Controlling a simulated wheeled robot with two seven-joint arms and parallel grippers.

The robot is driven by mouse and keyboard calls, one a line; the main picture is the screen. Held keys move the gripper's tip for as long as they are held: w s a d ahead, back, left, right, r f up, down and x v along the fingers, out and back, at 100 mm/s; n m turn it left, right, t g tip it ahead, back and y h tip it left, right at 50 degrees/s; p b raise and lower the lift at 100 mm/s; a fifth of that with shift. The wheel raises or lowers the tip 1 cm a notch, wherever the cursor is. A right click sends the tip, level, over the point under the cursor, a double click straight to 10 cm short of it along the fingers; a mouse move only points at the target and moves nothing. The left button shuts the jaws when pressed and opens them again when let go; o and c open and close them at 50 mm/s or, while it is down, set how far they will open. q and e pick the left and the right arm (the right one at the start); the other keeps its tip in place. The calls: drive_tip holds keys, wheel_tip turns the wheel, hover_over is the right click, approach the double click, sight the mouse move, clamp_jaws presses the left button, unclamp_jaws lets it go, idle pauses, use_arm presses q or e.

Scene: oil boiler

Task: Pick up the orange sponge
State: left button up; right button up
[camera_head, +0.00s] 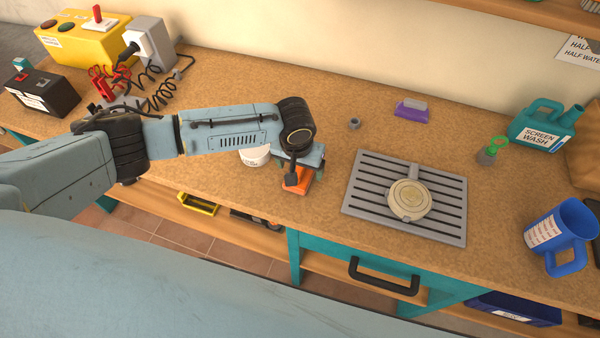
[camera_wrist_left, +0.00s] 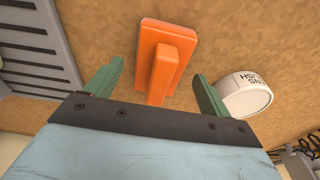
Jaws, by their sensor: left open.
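The orange sponge (camera_head: 297,184) lies on the wooden workbench, partly hidden under my left gripper in the head view. In the left wrist view the orange sponge (camera_wrist_left: 168,50) shows as a flat block with a raised grip along its middle. My left gripper (camera_head: 292,182) is directly above it. In the left wrist view the left gripper's two green fingers (camera_wrist_left: 155,88) are spread apart, one on each side of the raised grip, with nothing held. I cannot tell whether the fingers touch the sponge. My right gripper is not in view.
A white tub (camera_wrist_left: 246,93) stands close beside one finger. A slotted grey metal plate (camera_head: 453,217) with a round beige disc (camera_head: 408,199) lies to the right. The bench's front edge is near the sponge.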

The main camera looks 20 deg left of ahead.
use_arm(q)
drive_tip(key=shift+w+f, duration=0.1)
drive_tip(key=shift+f, duration=0.65)
drive_tip(key=c, duration=1.1)
drive_tip(key=shift+r, duration=0.15)
wheel_tip(320, 180, up, 10)
drive_tip(key=shift+f+p, duration=0.1)
drive_tip(key=shift+p, duration=0.3)
